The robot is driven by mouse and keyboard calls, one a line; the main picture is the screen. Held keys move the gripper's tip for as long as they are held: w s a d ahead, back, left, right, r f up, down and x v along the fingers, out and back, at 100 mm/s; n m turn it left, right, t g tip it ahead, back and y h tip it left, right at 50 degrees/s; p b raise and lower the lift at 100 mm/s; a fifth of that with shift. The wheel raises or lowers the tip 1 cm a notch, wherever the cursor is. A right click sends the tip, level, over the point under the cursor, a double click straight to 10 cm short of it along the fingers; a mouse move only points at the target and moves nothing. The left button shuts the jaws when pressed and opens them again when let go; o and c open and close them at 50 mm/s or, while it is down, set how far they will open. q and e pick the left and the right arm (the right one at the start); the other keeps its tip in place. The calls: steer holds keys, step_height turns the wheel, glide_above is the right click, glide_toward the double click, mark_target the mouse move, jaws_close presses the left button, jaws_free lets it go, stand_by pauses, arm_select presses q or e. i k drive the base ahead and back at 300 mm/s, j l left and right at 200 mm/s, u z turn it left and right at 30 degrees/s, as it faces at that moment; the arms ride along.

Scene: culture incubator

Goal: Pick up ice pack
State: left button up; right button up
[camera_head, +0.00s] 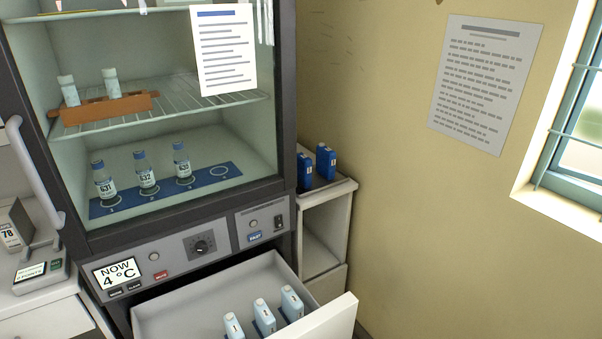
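Two dark blue pack-shaped blocks stand upright on the white side shelf, a left one (304,168) and a right one (325,161); they look like ice packs. Three pale blue, white-fronted packs stand in the open drawer, a left one (233,326), a middle one (264,317) and a right one (291,302). They also look like ice packs. Their lower parts sit in or by a dark blue holder. Neither of my grippers is in view, and none of these packs is held.
The drawer (170,312) is pulled out below the cabinet, whose display reads 4 °C. Behind the glass, three numbered bottles stand on a blue mat (221,171) with one empty ring. The side shelf (342,190) stands against the wall. A scale-like device (40,272) is at left.

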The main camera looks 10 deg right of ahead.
mark_target(304, 164)
steer(key=i+l+u, duration=0.55)
steer(key=u, duration=0.15)
